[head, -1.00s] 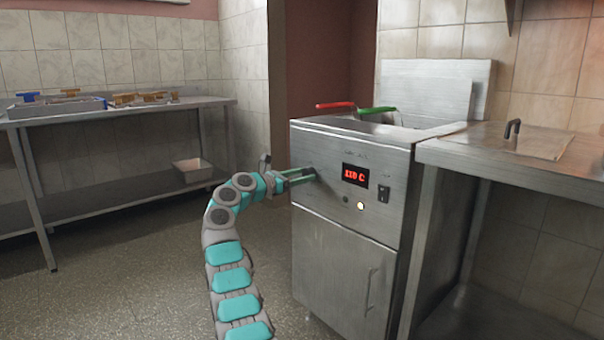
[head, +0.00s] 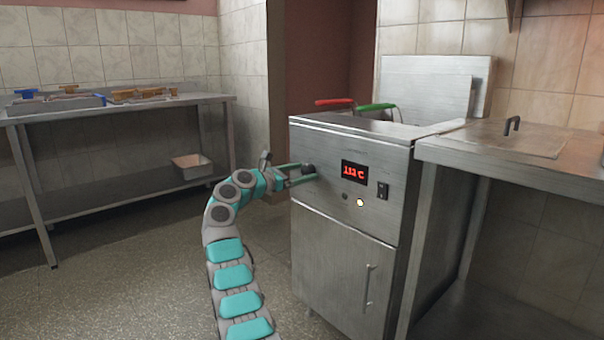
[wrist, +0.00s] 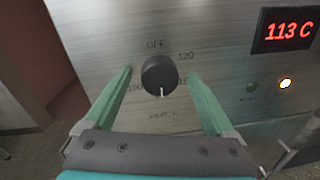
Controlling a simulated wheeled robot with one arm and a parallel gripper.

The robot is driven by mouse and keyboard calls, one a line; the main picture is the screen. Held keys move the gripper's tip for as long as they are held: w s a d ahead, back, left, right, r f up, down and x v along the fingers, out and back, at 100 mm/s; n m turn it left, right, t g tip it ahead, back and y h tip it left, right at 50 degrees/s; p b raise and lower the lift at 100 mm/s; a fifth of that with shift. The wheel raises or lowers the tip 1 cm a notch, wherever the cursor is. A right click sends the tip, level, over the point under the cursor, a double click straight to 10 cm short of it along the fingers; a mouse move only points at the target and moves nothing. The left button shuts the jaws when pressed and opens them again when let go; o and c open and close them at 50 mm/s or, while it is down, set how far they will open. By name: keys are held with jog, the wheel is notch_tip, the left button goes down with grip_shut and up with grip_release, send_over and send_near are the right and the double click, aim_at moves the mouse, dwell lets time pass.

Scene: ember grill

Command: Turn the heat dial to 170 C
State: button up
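The heat dial (wrist: 158,73) is a round black knob on the fryer's steel front. Its white pointer mark points down in the wrist view. OFF is printed above it, 120 at upper right, a partly hidden number starting 15 at right, and 190 at lower left. My gripper (wrist: 160,72) is open, one green finger on each side of the dial, with a visible gap on both sides. In the head view the dial (head: 308,169) is at the fingertips of my gripper (head: 302,174). The red display (wrist: 288,30) reads 113 C.
Right of the dial are a lit lamp (wrist: 285,83), a dark lamp (wrist: 251,88) and a black switch (head: 383,190). The fryer door (head: 340,265) is below. Red (head: 335,102) and green (head: 377,107) basket handles stick up on top. A steel counter (head: 500,150) adjoins on the right.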

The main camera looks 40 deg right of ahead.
jog(key=shift+a, duration=0.15)
jog(key=a, duration=0.7)
jog(key=shift+a, duration=0.3)
